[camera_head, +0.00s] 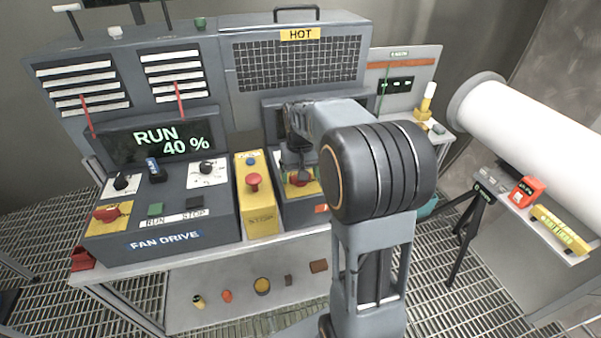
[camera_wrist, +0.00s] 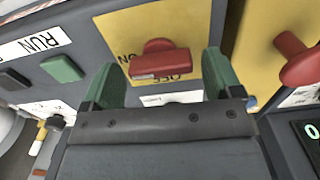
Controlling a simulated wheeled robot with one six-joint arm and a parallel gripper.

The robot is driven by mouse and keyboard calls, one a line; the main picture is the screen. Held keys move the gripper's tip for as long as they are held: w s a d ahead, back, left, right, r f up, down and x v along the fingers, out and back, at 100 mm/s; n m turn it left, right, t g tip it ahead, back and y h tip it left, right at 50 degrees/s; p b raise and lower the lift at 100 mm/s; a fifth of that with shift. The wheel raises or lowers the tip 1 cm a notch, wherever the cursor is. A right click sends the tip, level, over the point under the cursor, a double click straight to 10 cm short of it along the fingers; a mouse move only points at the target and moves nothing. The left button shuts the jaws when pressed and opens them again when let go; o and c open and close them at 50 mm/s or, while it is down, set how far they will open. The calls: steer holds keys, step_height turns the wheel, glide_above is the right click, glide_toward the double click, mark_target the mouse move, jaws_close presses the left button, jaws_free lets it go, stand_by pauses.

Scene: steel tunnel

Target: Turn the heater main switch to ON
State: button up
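The heater main switch is a red handle (camera_wrist: 160,62) on a yellow plate (camera_wrist: 125,28), near the top middle of the wrist view. Its bar lies crosswise in that picture, with lettering that seems to read ON to its left and OFF below it. In the head view the switch (camera_head: 300,179) is mostly hidden behind my arm. My gripper (camera_wrist: 163,75) is open, its two green fingers apart on either side of the handle in the picture. I see no contact between fingers and handle. In the head view my gripper (camera_head: 298,152) is over the heater panel.
A yellow box (camera_head: 256,200) with a red mushroom button (camera_head: 253,181) stands left of the heater panel. The fan drive (camera_head: 165,180) is further left, showing RUN 40 %. Above is a grille marked HOT (camera_head: 300,62). A white pipe (camera_head: 535,130) runs at the right.

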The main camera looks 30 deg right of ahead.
steer(key=shift+o, duration=0.4)
step_height(320, 180, up, 14)
steer(key=shift+b, duration=0.3)
steer(key=shift+f, duration=0.1)
stand_by(0.4)
steer(key=t, duration=0.1)
glide_above(299, 188)
step_height(299, 188, down, 6)
steer(key=s+a+f+n+t, duration=0.1)
steer(key=s+a+f, duration=0.1)
steer(key=s+a, duration=0.2)
steer(key=s+a+f+n+t, duration=0.1)
steer(key=s+a, duration=0.3)
steer(key=s, duration=0.6)
steer(key=shift+s+f+t, duration=0.25)
steer(key=shift+f+t, duration=0.4)
steer(key=shift+t, duration=0.15)
